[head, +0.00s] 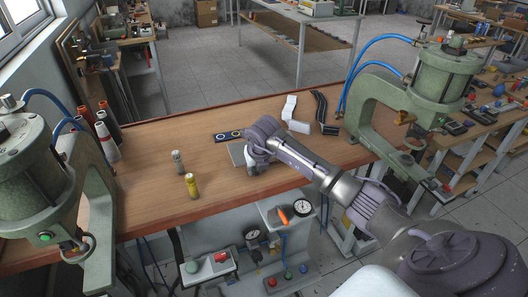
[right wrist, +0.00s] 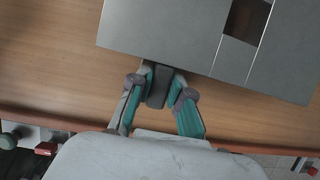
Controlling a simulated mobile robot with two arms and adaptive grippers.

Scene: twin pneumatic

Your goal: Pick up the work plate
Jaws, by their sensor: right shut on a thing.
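The work plate (head: 236,153) is a flat grey plate on the wooden table, partly hidden by my right gripper in the head view. In the right wrist view the plate (right wrist: 165,30) fills the upper part, with a rectangular opening and a seam near its right side. My right gripper (head: 252,166) is at the plate's near edge. In the right wrist view its teal-padded fingers (right wrist: 160,85) are shut around a dark grey piece at that edge. I cannot tell whether the plate is lifted off the table. My left gripper is not in view.
A green press (head: 415,95) stands at the right and another (head: 45,180) at the left. A yellow bottle (head: 192,187) and a grey one (head: 178,162) stand left of the plate. A blue strip (head: 228,136) lies behind it. The table's left middle is clear.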

